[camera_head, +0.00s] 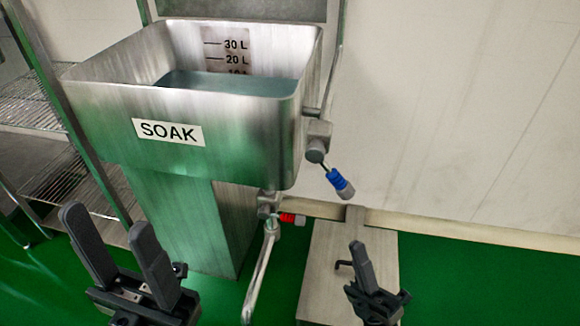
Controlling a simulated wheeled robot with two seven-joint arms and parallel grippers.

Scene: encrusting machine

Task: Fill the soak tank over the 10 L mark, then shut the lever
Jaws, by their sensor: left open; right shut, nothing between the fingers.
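The steel soak tank (95,108), labelled SOAK, holds blue-grey water (235,84). The scale (226,48) on its back wall shows 30 L and 20 L clear above the water. The 10 L marking is partly cut off at the water's edge. A blue-handled lever (340,182) hangs down and to the right from a valve at the tank's right side. A red-handled lever (289,218) points right on the valve under the tank. My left gripper (108,219) is open and empty, low in front of the tank. My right gripper (358,248) is shut and empty, below the blue lever and apart from it.
A metal pipe (260,275) runs down from the lower valve between my grippers. A pale metal plate or box (325,262) lies behind my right gripper. Wire shelves (70,185) stand at left. The green floor at right is clear before the wall (470,110).

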